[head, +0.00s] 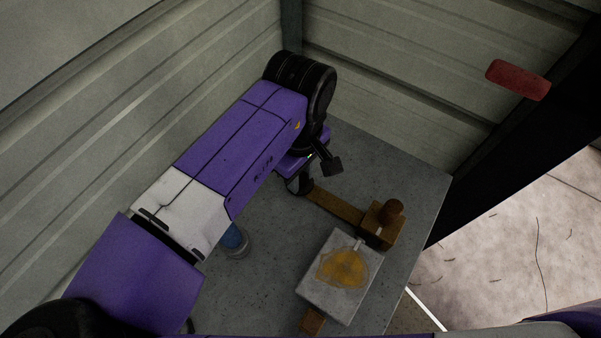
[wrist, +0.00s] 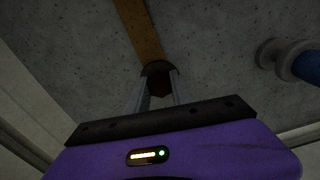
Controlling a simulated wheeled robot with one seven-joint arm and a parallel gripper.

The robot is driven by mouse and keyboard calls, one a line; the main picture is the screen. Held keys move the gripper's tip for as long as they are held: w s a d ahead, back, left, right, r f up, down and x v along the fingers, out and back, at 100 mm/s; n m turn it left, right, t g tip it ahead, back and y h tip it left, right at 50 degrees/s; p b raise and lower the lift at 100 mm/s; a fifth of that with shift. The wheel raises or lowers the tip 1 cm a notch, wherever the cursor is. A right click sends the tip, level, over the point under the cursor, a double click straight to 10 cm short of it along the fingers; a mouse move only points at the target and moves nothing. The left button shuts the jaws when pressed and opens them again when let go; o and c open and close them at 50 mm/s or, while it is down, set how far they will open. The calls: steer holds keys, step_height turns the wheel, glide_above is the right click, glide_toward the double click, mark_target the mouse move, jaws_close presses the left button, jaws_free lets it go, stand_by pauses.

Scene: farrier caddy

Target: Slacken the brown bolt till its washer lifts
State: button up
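A dark brown bolt head (wrist: 158,84) shows in the wrist view at the near end of a flat brown bar (wrist: 138,28). My gripper (wrist: 158,92) has one pale finger on each side of it. The gap between the fingertips looks filled by the brown head, but I cannot tell whether they press on it. In the head view my gripper (head: 300,184) is low over the left end of the brown bar (head: 336,205), and the arm hides most of that end. I cannot make out a washer.
A grey block with an orange emblem (head: 343,267) lies in front. A red object (head: 518,80) is at upper right.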

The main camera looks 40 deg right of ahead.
jaws_close()
steer(key=shift+r+n+p, duration=0.25)
steer(key=shift+n+p, duration=0.85)
steer(key=shift+p, duration=0.05)
steer(key=shift+n+p, duration=0.75)
steer(key=shift+n, duration=0.25)
steer(key=shift+f+n, duration=0.3)
steer(key=shift+n, duration=0.1)
